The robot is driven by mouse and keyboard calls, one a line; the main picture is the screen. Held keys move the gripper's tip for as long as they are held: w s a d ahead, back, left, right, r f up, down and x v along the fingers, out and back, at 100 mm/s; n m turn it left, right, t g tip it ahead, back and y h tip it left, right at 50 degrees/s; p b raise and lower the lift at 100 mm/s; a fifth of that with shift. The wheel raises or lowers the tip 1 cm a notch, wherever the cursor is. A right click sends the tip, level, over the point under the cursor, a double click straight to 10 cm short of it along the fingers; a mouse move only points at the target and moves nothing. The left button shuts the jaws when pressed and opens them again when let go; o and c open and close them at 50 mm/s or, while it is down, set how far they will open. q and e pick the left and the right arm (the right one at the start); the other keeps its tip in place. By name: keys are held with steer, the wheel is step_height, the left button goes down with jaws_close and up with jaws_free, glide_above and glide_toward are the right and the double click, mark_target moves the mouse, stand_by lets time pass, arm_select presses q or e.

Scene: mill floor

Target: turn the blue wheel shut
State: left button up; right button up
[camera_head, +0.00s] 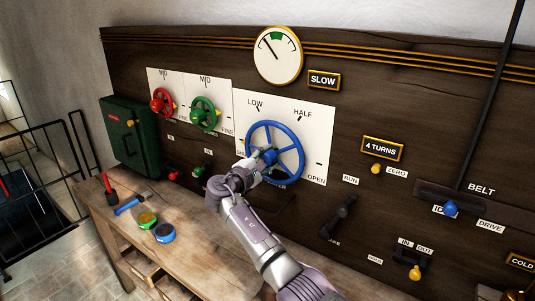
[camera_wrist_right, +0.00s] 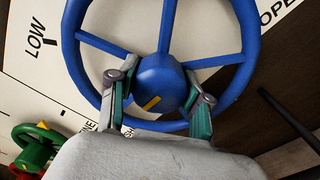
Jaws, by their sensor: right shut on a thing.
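The blue wheel (camera_head: 298,152) is mounted on a white plate on the dark wooden panel, with LOW, HALF and OPEN marks around it. My right gripper (camera_head: 266,160) is at the wheel's hub, its arm coming up from below. In the right wrist view the two fingers of my right gripper (camera_wrist_right: 160,100) sit on either side of the round blue hub (camera_wrist_right: 158,76). A yellow mark on the hub shows between the fingers. The lettering at the wheel's lower left is partly hidden. My left gripper is not in view.
A red wheel (camera_head: 162,101) and a green wheel (camera_head: 203,114) are to the left. A wooden bench (camera_head: 110,222) below carries a blue-handled tool (camera_head: 130,204) and small tins. Levers, including the belt lever (camera_head: 450,207), are on the right.

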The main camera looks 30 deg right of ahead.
steer(key=shift+f+n, duration=0.1)
steer(key=shift+n, duration=0.2)
stand_by(0.4)
steer(key=o, duration=1.2)
steer(key=shift+c, duration=0.2)
steer(key=shift+a, duration=0.1)
steer(key=v, duration=1.1)
steer(key=shift+a, duration=0.4)
steer(key=shift+s, duration=0.15)
